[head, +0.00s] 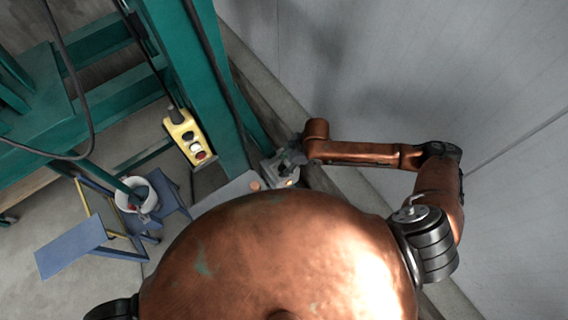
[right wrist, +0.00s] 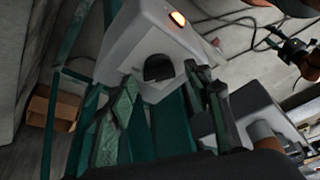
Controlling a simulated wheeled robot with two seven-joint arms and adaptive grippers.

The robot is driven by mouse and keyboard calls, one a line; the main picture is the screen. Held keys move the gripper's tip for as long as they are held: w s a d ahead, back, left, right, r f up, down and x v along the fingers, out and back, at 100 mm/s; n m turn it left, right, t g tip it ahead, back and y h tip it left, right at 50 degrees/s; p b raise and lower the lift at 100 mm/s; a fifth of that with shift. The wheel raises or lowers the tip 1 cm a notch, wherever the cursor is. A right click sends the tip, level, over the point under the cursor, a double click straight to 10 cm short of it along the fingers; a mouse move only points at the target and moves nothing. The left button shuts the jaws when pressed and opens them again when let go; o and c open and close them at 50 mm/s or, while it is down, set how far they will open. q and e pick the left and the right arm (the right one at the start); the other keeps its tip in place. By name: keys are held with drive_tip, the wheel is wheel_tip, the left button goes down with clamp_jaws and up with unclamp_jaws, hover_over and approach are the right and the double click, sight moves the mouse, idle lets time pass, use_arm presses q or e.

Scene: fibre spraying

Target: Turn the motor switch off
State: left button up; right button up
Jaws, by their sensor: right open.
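A grey switch box with a lit orange lamp and a black knob (right wrist: 158,68) fills the upper middle of the right wrist view. I take this as the motor switch. In the head view a small lit lamp (head: 289,183) shows beside my right gripper (head: 292,156), with the knob hidden there. My right gripper (right wrist: 160,76) is open, its two fingers on either side of the knob in the picture. I cannot tell if they touch it. My left gripper is not in view.
A yellow control box with buttons (head: 188,137) hangs by a green post (head: 215,90). A white bucket (head: 137,193) stands on a blue step stand (head: 75,248). A grey wall (head: 440,60) lies to the right. A cardboard box (right wrist: 52,108) is at the left.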

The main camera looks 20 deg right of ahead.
drive_tip(key=shift+a+f, duration=0.1)
drive_tip(key=shift+f, duration=0.1)
drive_tip(key=c, duration=1.1)
